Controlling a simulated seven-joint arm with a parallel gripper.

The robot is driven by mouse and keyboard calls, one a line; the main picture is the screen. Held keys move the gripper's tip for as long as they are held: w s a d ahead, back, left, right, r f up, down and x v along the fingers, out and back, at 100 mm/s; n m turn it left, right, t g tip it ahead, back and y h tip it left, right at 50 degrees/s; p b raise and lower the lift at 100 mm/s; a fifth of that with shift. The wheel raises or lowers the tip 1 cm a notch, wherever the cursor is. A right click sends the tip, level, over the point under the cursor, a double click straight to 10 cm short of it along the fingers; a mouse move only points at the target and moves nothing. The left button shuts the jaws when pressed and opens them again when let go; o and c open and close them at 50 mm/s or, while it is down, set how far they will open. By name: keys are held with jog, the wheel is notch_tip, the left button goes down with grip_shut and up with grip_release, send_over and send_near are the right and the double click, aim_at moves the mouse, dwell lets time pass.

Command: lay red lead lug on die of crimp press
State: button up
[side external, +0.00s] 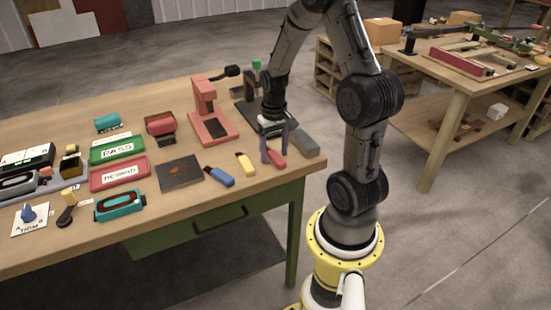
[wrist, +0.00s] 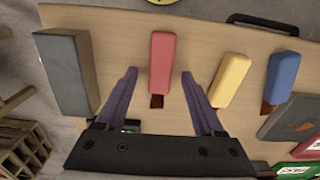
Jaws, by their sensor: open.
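The red lead lug (side external: 278,160) lies on the wooden table near its front right corner. In the wrist view the red lug (wrist: 163,62) has a small copper-brown tip towards my gripper. My gripper (side external: 275,157) is open and points down at it. In the wrist view my gripper's fingers (wrist: 159,73) appear on either side of the lug with gaps; the height above it is unclear. A red press (side external: 210,122) with a black-handled lever and a dark plate on its base stands further back. It looks like the crimp press; the plate seems bare.
A grey block (wrist: 64,70) lies on one side of the lug, and a yellow lug (wrist: 231,80) and blue lug (wrist: 281,78) on the other. A dark plate (side external: 180,173), a red REWORK tray (side external: 119,173) and a green PASS tray (side external: 116,150) lie further left.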

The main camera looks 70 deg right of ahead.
grip_shut()
jog(key=shift+r, duration=0.1)
dwell(0.4)
